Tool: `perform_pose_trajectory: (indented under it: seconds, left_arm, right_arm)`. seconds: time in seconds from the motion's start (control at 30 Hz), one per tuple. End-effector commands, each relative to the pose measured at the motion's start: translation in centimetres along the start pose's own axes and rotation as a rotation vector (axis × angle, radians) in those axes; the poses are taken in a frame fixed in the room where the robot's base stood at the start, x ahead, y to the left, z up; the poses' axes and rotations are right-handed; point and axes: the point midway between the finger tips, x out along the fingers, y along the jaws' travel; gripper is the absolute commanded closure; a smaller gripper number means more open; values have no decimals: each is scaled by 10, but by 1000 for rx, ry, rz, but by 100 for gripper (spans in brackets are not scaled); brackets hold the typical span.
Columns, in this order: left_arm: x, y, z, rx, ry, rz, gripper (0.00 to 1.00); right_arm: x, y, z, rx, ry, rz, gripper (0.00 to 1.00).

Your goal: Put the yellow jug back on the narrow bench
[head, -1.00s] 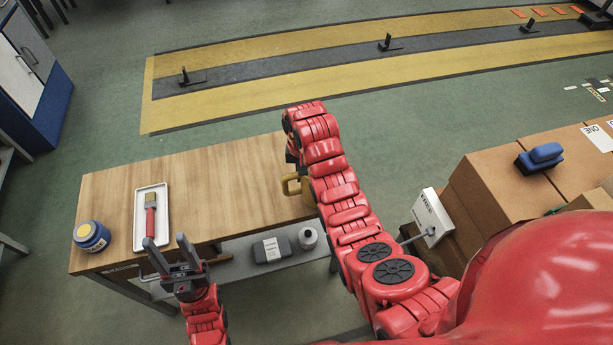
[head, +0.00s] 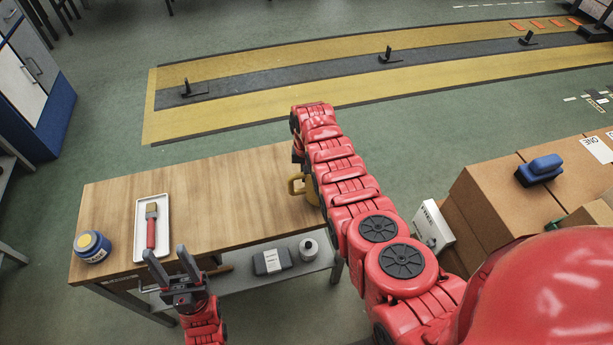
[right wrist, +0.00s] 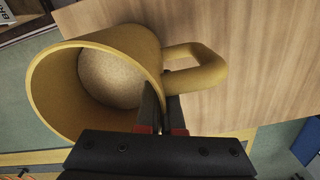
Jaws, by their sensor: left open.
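The yellow jug (head: 297,185) is at the right end of a wooden-topped bench (head: 225,185), mostly hidden behind my right arm in the head view. In the right wrist view the jug (right wrist: 95,85) shows its open mouth, pale inside and loop handle. My right gripper (right wrist: 162,118) is shut on the jug's wall by the rim, close to the handle. I cannot tell whether the jug's base touches the top. My left gripper (head: 170,262) is open and empty at the bench's front edge. I cannot tell whether this is the narrow bench.
A white tray (head: 140,232) with a red-handled brush (head: 151,228) and a blue jar (head: 92,246) stand at the bench's left. A dark case (head: 271,262) and a grey roll (head: 308,248) sit on its lower shelf. Cardboard boxes (head: 490,195) stand at right. The bench's middle is clear.

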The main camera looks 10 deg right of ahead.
Motion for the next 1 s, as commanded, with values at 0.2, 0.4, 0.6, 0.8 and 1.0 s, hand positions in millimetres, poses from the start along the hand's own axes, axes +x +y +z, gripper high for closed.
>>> perform_pose_trajectory:
  seconds: [0.2,0.4,0.6,0.8,1.0]
  left_arm:
    - [-5,0,1,0,-1,0,50]
    - [-5,0,1,0,-1,0,50]
    - [-8,0,2,0,-1,0,50]
    - [-7,0,1,0,-1,0,50]
    - [-7,0,1,0,-1,0,50]
  right_arm:
    - [14,2,1,1,-3,2,100]
    - [14,1,0,0,2,1,100]
    - [18,1,0,0,1,1,100]
    - [16,1,0,0,1,1,66]
    - [16,1,0,0,1,1,66]
